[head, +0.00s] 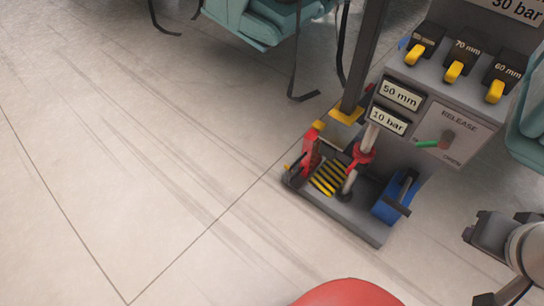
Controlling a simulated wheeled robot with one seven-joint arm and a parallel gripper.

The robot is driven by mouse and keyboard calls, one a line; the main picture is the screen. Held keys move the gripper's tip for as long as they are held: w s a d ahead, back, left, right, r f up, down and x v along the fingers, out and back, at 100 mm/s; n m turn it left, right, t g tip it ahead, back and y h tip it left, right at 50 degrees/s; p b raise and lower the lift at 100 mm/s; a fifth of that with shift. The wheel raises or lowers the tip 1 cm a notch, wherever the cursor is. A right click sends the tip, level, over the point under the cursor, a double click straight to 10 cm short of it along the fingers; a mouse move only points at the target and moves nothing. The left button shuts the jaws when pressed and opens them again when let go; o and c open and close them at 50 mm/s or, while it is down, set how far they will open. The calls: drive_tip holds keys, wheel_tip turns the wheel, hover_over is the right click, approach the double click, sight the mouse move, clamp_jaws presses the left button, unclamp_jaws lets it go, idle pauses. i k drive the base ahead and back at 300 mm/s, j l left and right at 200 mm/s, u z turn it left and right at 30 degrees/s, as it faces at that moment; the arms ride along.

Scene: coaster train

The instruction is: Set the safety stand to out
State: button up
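No part is labelled as the safety stand, so I cannot tell for certain which it is. A grey floor unit (350,215) carries a red upright bracket (311,150) at its left end, beside a yellow-and-black striped plate (329,178). A pale rod with a red collar (362,153) stands tilted right of the plate. A blue block with a dark handle (395,198) sits at the right end. My gripper (476,265) is at the lower right, apart from the unit and partly cut off by the frame edge.
Teal seats (245,22) hang with straps at the top. The floor at left is clear.

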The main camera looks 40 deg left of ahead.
sight(311, 159)
drive_tip(key=u, duration=1.25)
